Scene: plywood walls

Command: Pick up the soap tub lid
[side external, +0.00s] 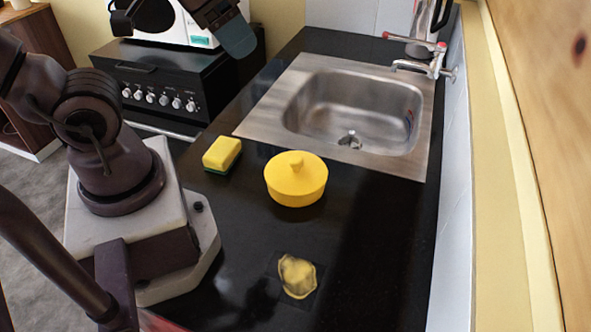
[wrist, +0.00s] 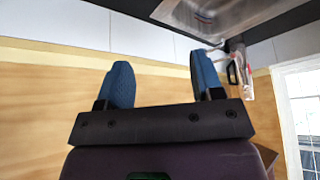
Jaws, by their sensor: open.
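The lid is not in the wrist view.
A yellow-green sponge (side external: 222,154) lies left of the tub. A crumpled yellowish item (side external: 297,275) lies nearer the camera. The steel sink (side external: 265,105) with a red-handled tap (side external: 425,60) is behind. A black stove (side external: 150,85) stands back left. The counter right of the tub is clear.

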